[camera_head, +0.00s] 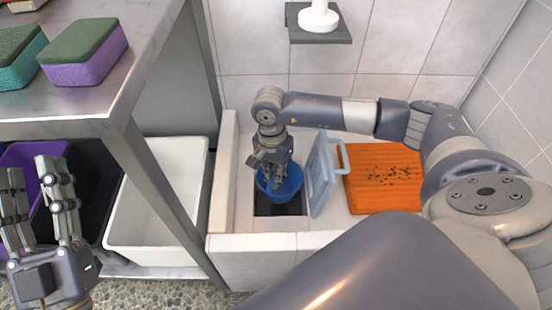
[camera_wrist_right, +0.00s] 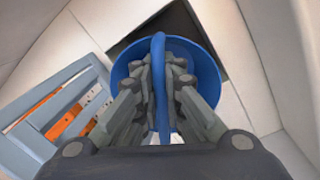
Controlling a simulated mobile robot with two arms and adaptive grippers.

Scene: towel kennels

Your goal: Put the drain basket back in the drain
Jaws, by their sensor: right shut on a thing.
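The blue drain basket (camera_head: 291,190) hangs from my right gripper (camera_head: 276,184) in the tiled basin. In the right wrist view the fingers (camera_wrist_right: 160,85) are shut on its arched handle (camera_wrist_right: 158,48). The basket's round rim (camera_wrist_right: 209,75) overlaps the dark square drain opening (camera_wrist_right: 148,22). The drain (camera_head: 280,209) shows below the basket in the head view. I cannot tell how far the basket's bottom is from the hole. My left gripper (camera_head: 38,190) is open and empty at the lower left.
A grey-blue grate (camera_head: 321,176) stands tilted beside the drain's right side. An orange slatted board (camera_head: 360,190) with dark bits lies farther right. A low tiled wall (camera_head: 222,175) edges the basin. A metal table (camera_head: 150,45) with sponges and a white tub (camera_head: 165,215) are left.

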